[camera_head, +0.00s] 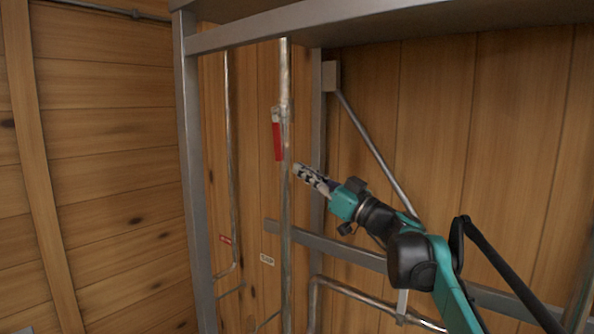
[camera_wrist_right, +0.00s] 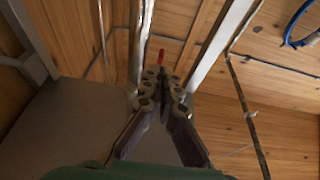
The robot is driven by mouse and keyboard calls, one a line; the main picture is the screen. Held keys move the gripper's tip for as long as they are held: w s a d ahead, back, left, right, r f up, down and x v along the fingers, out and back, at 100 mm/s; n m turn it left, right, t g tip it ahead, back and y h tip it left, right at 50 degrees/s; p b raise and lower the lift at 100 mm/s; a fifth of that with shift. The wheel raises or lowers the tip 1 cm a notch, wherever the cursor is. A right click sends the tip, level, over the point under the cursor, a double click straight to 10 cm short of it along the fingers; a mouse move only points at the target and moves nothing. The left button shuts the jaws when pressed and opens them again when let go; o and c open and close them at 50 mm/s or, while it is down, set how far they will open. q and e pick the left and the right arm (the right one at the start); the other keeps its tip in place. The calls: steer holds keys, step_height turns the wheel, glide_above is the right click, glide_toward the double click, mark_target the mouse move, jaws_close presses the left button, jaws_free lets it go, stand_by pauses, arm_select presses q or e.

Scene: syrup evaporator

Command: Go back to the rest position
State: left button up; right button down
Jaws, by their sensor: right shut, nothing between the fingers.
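My right gripper (camera_head: 299,170) is in the middle of the head view, on a teal and black arm that comes in from the lower right. Its fingers are shut and empty, and they point up and left. In the right wrist view the shut fingers (camera_wrist_right: 162,72) show in the centre. A red valve handle (camera_head: 278,141) hangs down along a vertical metal pipe (camera_head: 285,75), just up and left of the fingertips. The fingertips look apart from the handle. The handle's red tip also shows beyond the fingers in the wrist view (camera_wrist_right: 161,56). My left gripper is in neither view.
A grey metal frame post (camera_head: 190,150) and top beam (camera_head: 290,27) stand around the pipes. A diagonal brace (camera_head: 375,150) and a horizontal rail (camera_head: 345,247) lie close to my right arm. Wood plank walls stand behind. A blue hose (camera_wrist_right: 292,30) shows in the wrist view.

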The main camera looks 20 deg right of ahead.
steer(key=s+d+f+b, duration=0.2)
steer(key=s+d+f, duration=0.2)
steer(key=s+f, duration=0.25)
steer(key=s+a+f+m+g+h+b, duration=0.1)
steer(key=s+a+f+g+b, duration=0.25)
steer(key=f, duration=0.75)
steer(key=s+a+f+g+h+b, duration=0.15)
steer(key=a+f+b, duration=0.25)
steer(key=a+f, duration=0.55)
steer(key=s+a+f+m+g+b, duration=0.1)
steer(key=s+a+f+g+b, duration=0.2)
steer(key=f, duration=1.1)
arm_select(q)
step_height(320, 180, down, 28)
steer(key=b, duration=1.5)
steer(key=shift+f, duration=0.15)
arm_select(e)
steer(key=s+d+f+m+g+h, duration=0.1)
steer(key=s+f+h, duration=0.2)
steer(key=f, duration=0.9)
steer(key=s+d+f+m+g+h, duration=0.1)
steer(key=s+f+h, duration=0.2)
steer(key=f, duration=0.9)
steer(key=s+d+f+m+g+h, duration=0.1)
steer(key=s+d+f+m+h, duration=0.1)
steer(key=s+f, duration=0.5)
step_height(320, 180, down, 6)
steer(key=shift+s+f+g+h, duration=0.1)
steer(key=shift+s+g+h, duration=0.2)
steer(key=shift+s+h, duration=0.15)
